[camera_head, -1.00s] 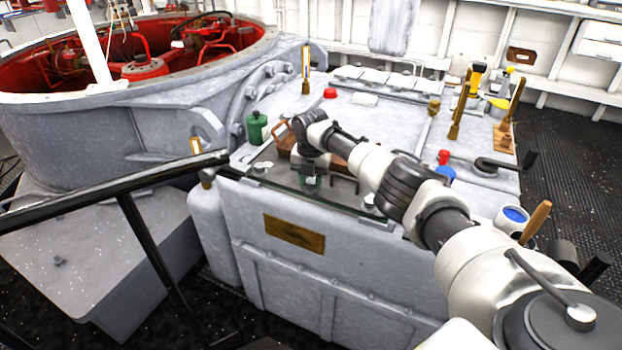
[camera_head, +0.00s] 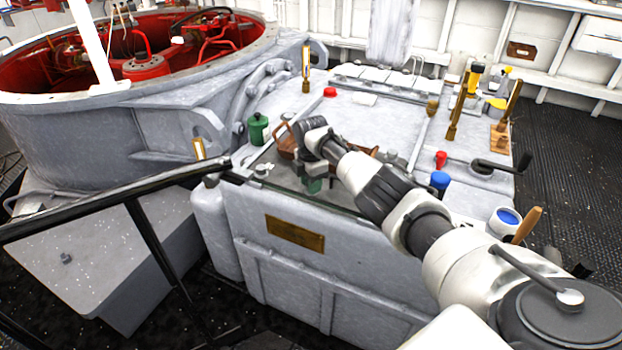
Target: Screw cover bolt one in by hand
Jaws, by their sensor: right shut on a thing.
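My right gripper (camera_head: 312,176) points down over the front part of the grey casing, at the glass-like cover plate (camera_head: 332,202). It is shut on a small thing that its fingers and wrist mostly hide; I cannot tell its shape. A green patch (camera_head: 314,186) shows right below the fingers; I cannot tell whether it is held or lies behind. A small pale bolt-like fitting (camera_head: 262,170) sits at the plate's left corner. I cannot tell which fitting is cover bolt one. My left gripper is not in view.
A green canister (camera_head: 258,128) and a brown thing (camera_head: 285,146) stand left of my gripper. A red-capped thing (camera_head: 440,159), a blue-topped bottle (camera_head: 439,182) and a black crank (camera_head: 497,165) are to the right. A black rail (camera_head: 110,190) crosses the left foreground.

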